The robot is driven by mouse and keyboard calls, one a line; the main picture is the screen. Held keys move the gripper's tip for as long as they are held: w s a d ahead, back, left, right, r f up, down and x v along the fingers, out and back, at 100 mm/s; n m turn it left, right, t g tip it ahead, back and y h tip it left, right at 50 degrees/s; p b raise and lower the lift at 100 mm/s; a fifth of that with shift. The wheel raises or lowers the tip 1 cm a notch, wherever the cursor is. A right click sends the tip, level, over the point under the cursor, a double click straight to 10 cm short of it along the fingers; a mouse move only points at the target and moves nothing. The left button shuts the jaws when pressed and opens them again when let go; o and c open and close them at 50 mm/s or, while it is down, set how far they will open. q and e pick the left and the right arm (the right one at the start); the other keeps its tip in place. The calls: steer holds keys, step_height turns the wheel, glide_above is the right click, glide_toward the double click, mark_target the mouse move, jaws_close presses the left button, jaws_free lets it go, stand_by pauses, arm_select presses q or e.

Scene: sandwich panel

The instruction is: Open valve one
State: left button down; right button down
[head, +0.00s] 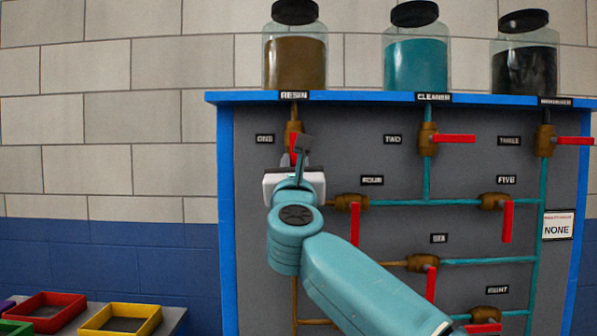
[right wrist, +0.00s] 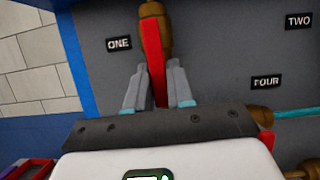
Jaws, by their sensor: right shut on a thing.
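Valve one has a brown body (head: 293,128) under the RESIN label, beside the ONE label. Its red handle (right wrist: 152,58) points down from the brown body (right wrist: 155,12) in the right wrist view, roughly in line with the vertical pipe. My right gripper (head: 302,150) is at this handle, and in the head view it covers most of it. In the right wrist view, its two grey fingers (right wrist: 158,88) stand on either side of the red handle, shut on it. My left gripper is not in view.
Valve two's red handle (head: 455,138) and valve three's (head: 573,140) stick out to the right. Valve four's red handle (head: 355,222) hangs below and right of my gripper. Jars stand on the panel top (head: 350,97). Red (head: 48,312) and yellow (head: 120,320) trays sit at lower left.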

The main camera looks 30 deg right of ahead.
steer(key=shift+w+a+f+m, duration=0.25)
steer(key=shift+f+m, duration=0.1)
steer(key=shift+m, duration=0.15)
steer(key=c, duration=1.1)
jaws_free()
steer(key=shift+r, duration=0.15)
steer(key=shift+s+d, duration=0.1)
steer(key=shift+s, duration=0.05)
steer(key=b+v, duration=0.6)
steer(key=v, duration=1)
steer(key=shift+a+b, duration=0.2)
steer(key=shift+b, duration=0.2)
